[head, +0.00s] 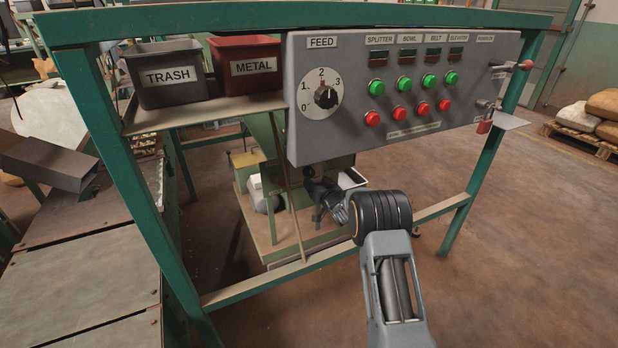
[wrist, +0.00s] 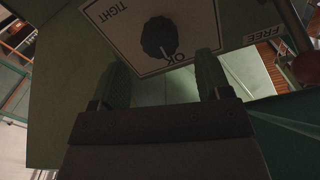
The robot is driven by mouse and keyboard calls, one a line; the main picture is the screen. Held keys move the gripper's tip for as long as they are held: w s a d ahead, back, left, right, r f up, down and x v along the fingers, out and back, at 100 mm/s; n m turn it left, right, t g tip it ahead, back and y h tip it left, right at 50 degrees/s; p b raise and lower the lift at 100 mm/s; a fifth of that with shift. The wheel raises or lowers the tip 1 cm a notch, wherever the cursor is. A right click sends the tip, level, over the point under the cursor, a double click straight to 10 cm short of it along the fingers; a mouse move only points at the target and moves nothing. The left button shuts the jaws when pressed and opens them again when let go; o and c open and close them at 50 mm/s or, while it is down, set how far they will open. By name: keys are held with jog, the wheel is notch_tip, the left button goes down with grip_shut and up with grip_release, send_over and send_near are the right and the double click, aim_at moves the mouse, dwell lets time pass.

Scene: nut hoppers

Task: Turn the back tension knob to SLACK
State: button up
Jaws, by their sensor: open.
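The tension knob (wrist: 160,38) shows in the wrist view as a round black knob on a white plate (wrist: 205,32). The plate reads TIGHT and OK, upside down in this view. A pale mark on the knob sits at its lower edge, on the side of the OK word. No SLACK word shows in view. My gripper (wrist: 162,66) is open, with one finger on each side below the knob and nothing between them. The knob lies beyond the fingertips. In the head view my gripper (head: 315,184) is small and dark beneath the control panel; the knob cannot be made out there.
The grey control panel (head: 300,138) with FEED dial and buttons hangs above my gripper. TRASH (head: 165,75) and METAL (head: 246,67) bins stand at left on a shelf. A green frame rail (head: 290,278) crosses below. A FREE label (wrist: 262,35) is right of the knob plate.

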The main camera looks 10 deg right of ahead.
aim_at(310, 175)
jog(key=shift+b+x, duration=0.7)
jog(key=shift+x, duration=2.4)
jog(key=shift+c, duration=0.3)
jog(key=c, duration=0.9)
jog(key=shift+o, duration=0.2)
